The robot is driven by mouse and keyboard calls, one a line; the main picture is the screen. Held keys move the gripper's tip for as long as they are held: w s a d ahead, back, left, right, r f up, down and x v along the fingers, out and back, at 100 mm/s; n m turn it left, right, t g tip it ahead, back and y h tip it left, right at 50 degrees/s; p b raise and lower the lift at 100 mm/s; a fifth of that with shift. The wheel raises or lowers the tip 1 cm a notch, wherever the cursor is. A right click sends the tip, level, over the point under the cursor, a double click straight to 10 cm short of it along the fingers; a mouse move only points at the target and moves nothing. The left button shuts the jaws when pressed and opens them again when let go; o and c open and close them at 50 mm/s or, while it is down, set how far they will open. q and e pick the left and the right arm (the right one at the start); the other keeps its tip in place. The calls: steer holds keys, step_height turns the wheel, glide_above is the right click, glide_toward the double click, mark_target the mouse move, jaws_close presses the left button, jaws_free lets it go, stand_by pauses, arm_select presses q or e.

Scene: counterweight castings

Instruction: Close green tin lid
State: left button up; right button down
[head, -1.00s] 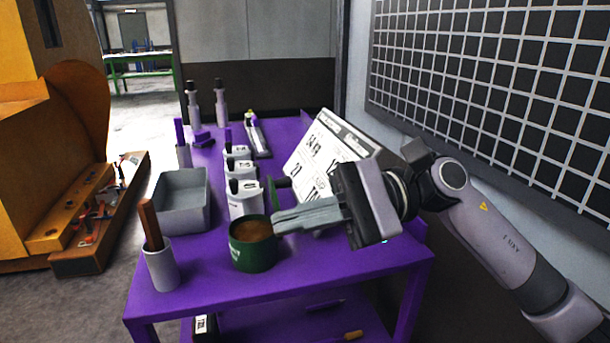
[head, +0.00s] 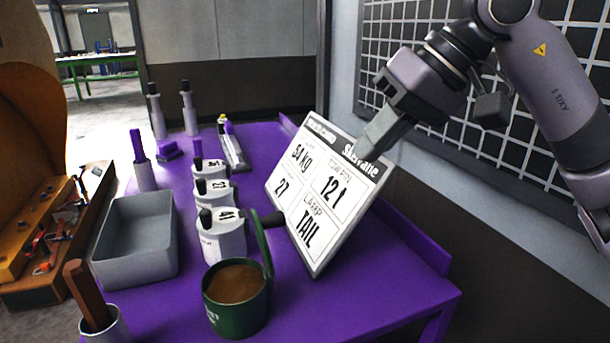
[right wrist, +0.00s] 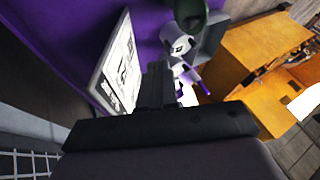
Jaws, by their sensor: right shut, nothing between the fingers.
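The green tin (head: 238,310) stands upright at the front of the purple table, with brown contents showing in its open mouth. Its green lid (head: 263,245) stands up on edge at the tin's right rear rim, so the tin is open. In the right wrist view the green of the tin (right wrist: 190,14) shows at the top edge, partly cut off. My right gripper (head: 371,148) is shut and empty, raised near the top right corner of the white sign board, apart from the tin. It also shows dark in the right wrist view (right wrist: 157,85). My left gripper is not in view.
The white sign board (head: 325,190) leans right of the tin. Several white numbered castings (head: 222,238) stand in a row behind it. A grey bin (head: 137,240) and a cup holding brown sticks (head: 105,325) are to the left. The purple table (head: 385,285) is bare at front right.

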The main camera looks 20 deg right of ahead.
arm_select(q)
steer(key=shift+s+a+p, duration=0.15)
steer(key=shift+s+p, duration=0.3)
arm_select(e)
steer(key=w+a+f, duration=0.3)
steer(key=a+f, duration=0.5)
steer(key=shift+a+f, duration=0.2)
steer(key=shift+a, duration=0.1)
